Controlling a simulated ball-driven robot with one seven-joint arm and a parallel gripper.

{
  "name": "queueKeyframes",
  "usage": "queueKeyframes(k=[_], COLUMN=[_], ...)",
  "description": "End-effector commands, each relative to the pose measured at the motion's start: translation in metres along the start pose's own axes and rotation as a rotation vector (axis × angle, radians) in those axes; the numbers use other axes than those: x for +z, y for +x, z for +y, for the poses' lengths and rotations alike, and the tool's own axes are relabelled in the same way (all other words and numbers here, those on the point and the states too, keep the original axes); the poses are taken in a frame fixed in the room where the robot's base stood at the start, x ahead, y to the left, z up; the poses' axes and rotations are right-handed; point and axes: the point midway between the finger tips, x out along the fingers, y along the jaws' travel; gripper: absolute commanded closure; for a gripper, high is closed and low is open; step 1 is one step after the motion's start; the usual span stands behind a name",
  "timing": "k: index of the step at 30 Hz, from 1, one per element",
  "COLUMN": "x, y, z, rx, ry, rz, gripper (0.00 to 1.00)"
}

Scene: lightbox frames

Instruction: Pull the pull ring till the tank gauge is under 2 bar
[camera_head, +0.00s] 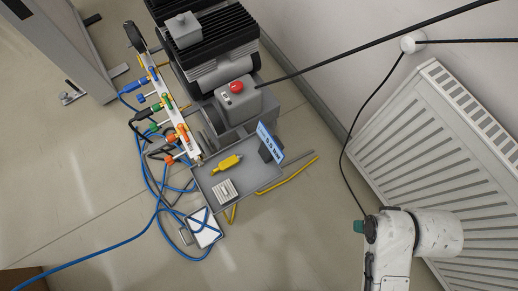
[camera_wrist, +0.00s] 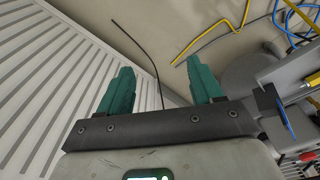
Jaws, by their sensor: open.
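A blue display panel (camera_head: 270,143) stands upright at the tray's back right corner; its small, tilted text looks like 5.5 BAR. A blue edge that looks like this panel shows at the right of the wrist view (camera_wrist: 286,116). I cannot make out the pull ring in either view. The compressor tank is mostly hidden under the black ribbed housing (camera_head: 212,38). My gripper (camera_wrist: 160,86) is open and empty, its two teal fingers apart. In the head view its teal tip (camera_head: 358,226) is at the lower right, by the radiator and well apart from the compressor.
A grey tray (camera_head: 259,181) holds a yellow fitting (camera_head: 228,163) and a ribbed block (camera_head: 225,191). A grey box with a red button (camera_head: 237,87) is behind it. A manifold with coloured valves (camera_head: 165,100) and tangled blue hoses lie left. The radiator (camera_head: 440,150) borders the right.

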Motion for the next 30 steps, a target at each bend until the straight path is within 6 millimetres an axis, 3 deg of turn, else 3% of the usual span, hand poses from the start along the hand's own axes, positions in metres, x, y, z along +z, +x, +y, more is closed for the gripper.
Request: queueKeyframes(k=[1, 11, 17, 22, 30], x=[0.003, 0.003, -0.013, -0.054, -0.132], y=[0.032, 0.138, 0.205, 0.265, 0.298], z=[-0.001, -0.004, -0.01, -0.024, -0.065], rx=[0.0, 0.001, 0.003, 0.002, -0.031], ry=[0.0, -0.001, -0.007, -0.03, -0.094], rz=[0.001, 0.032, 0.11, 0.281, 0.649], gripper=[0.35, 0.35, 0.35, 0.35, 0.35])
